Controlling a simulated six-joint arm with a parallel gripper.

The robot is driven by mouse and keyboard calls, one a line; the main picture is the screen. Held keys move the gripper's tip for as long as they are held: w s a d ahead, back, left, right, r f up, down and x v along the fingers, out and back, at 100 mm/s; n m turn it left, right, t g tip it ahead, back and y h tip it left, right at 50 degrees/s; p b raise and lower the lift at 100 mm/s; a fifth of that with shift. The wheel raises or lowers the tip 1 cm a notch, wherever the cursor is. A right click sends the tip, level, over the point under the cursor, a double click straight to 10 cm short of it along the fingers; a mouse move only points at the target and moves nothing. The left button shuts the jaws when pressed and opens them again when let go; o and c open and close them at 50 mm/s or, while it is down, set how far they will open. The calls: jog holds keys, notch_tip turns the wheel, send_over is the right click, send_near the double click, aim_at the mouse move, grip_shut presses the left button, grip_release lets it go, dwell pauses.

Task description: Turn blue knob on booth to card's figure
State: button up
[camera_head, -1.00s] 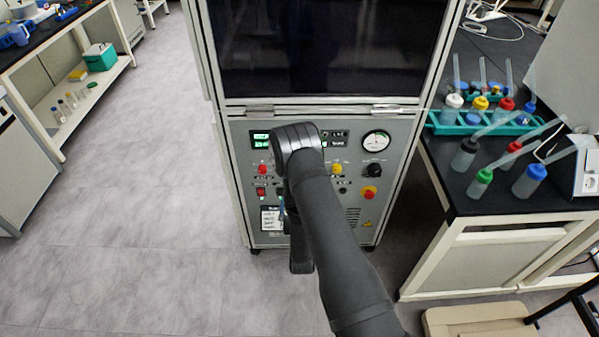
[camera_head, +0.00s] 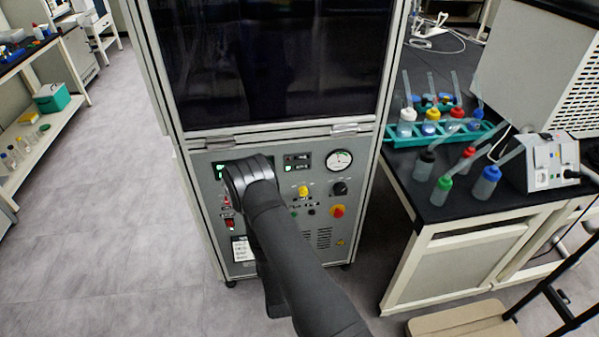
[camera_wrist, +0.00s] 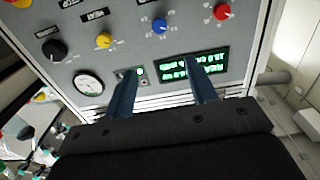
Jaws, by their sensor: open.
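The blue knob (camera_wrist: 160,27) shows in the wrist view on the booth's grey panel, between a yellow knob (camera_wrist: 104,40) and a red knob (camera_wrist: 222,12). My gripper (camera_wrist: 158,72) is open and empty, its two dark blue fingers apart over the panel, with the blue knob beyond their tips. Whether the fingers touch the panel I cannot tell. In the head view my arm hides the blue knob and the gripper. The booth (camera_head: 212,175) stands upright with a dark window. A small white card (camera_head: 242,249) is on its lower panel; its writing is too small to read.
The panel also bears a round gauge (camera_head: 340,160), a black knob (camera_head: 340,188), a red-and-yellow button (camera_head: 337,211) and a green-lit display (camera_wrist: 190,64). A black-topped bench (camera_head: 450,205) with wash bottles stands close at the right. Floor at the left is clear.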

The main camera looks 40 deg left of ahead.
jog(key=w+a+n, duration=0.9)
jog(key=w+a, duration=0.4)
jog(key=shift+w+a, duration=0.15)
jog(key=shift+w, duration=0.1)
dwell(0.4)
jog(key=shift+f, duration=0.1)
jog(key=c, duration=1)
